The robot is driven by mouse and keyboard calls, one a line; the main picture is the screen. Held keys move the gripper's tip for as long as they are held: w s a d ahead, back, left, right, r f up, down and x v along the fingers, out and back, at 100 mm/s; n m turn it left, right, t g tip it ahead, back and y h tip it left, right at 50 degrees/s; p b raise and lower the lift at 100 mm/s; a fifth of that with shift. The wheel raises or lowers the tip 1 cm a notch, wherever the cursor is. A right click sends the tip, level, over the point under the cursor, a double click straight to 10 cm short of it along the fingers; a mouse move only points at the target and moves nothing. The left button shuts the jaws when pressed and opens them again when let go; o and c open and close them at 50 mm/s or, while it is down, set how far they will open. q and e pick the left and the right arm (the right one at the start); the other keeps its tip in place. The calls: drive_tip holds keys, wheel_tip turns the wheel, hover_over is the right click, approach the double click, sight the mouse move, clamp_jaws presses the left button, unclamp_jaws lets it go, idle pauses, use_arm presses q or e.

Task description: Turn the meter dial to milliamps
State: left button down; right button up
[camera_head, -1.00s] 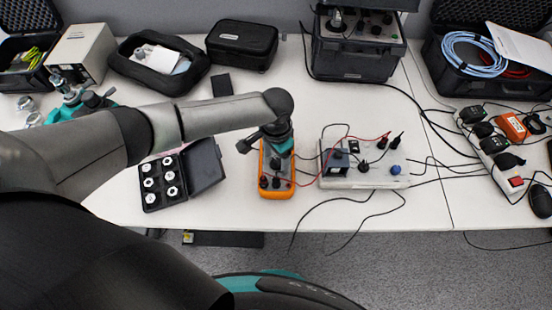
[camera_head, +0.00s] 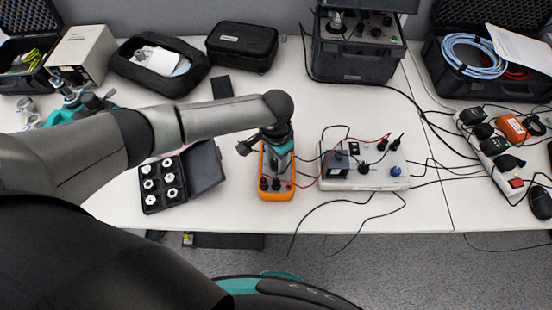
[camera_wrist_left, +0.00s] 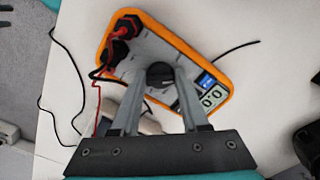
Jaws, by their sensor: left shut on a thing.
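The orange meter (camera_head: 291,188) lies face up on the table near the front edge, with leads plugged in at its near end. In the left wrist view the meter (camera_wrist_left: 216,77) shows its round black dial (camera_wrist_left: 160,74), plugs and a lit screen (camera_wrist_left: 211,96). My left gripper (camera_wrist_left: 160,80) points down over the meter, its two fingers shut on the dial from either side. In the head view my left gripper (camera_head: 277,165) hides the dial and much of the meter's face. I cannot read the dial's position. My right gripper is not in view.
A light box with terminals (camera_head: 388,178) stands right of the meter, joined by a red lead and black cables. An open black case of white-topped weights (camera_head: 204,168) lies to the left. A power strip (camera_head: 490,150) is at the right.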

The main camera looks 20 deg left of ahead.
use_arm(q)
drive_tip(key=shift+m, duration=0.3)
drive_tip(key=m+p, duration=0.1)
drive_tip(key=m, duration=0.1)
drive_tip(key=shift+r+m+p, duration=0.1)
drive_tip(key=shift+m+p, duration=0.2)
drive_tip(key=shift+w+m+p, duration=0.1)
drive_tip(key=shift+m+p, duration=0.45)
drive_tip(key=shift+m, duration=1.65)
drive_tip(key=shift+c, duration=2.1)
unclamp_jaws()
